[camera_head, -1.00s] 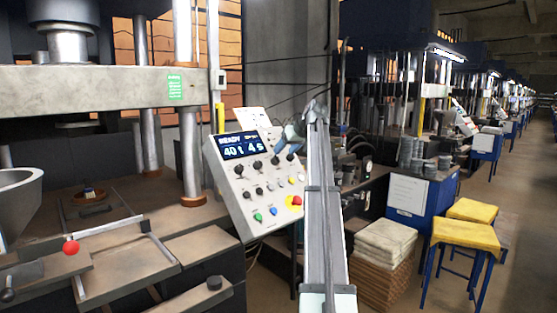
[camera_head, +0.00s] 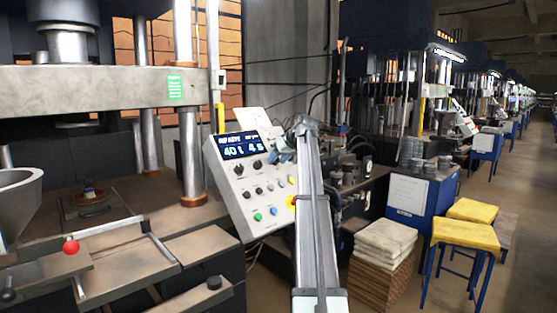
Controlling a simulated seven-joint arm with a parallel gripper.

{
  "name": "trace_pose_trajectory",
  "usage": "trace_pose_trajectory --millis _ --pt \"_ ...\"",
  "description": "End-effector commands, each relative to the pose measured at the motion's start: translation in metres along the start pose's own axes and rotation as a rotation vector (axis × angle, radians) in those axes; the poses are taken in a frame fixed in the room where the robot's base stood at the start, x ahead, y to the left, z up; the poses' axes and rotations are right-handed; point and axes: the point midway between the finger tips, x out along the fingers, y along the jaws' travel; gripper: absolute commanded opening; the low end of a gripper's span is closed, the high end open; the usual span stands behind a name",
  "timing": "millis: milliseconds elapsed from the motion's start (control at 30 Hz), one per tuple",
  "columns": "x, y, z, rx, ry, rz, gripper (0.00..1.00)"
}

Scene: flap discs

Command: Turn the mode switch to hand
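The light grey control panel (camera_head: 247,211) stands tilted beside the press. It carries a lit blue display (camera_head: 240,145), a row of black knobs (camera_head: 257,165) near the top, smaller switches below, and green, blue and yellow buttons. Labels are too small to read, so I cannot tell which knob is the mode switch. My gripper (camera_head: 281,154) is at the panel's upper right, over or against the right end of the upper knob row. It hides what lies behind it, and I cannot tell whether its fingers are open or touching a knob. My arm covers the panel's right edge.
The press column (camera_head: 190,150) stands left of the panel. A red ball-ended handle (camera_head: 71,246) is on the press bench at lower left. Stacked sacks (camera_head: 384,241), a blue cabinet (camera_head: 410,204) and a yellow-topped stool (camera_head: 466,234) are at right. The aisle floor beyond is clear.

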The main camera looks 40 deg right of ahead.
Motion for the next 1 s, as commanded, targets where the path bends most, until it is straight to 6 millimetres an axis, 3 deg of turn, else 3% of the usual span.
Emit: trace_pose_trajectory --millis 467,767,1000 --pt "-0.0003 0.0002 0.0 0.0 0.0 0.0 0.04" --pt "-0.0003 0.0003 0.0001 -0.043 0.002 0.004 0.04" --pt "-0.0001 0.0003 0.0003 -0.19 0.009 0.013 0.04"
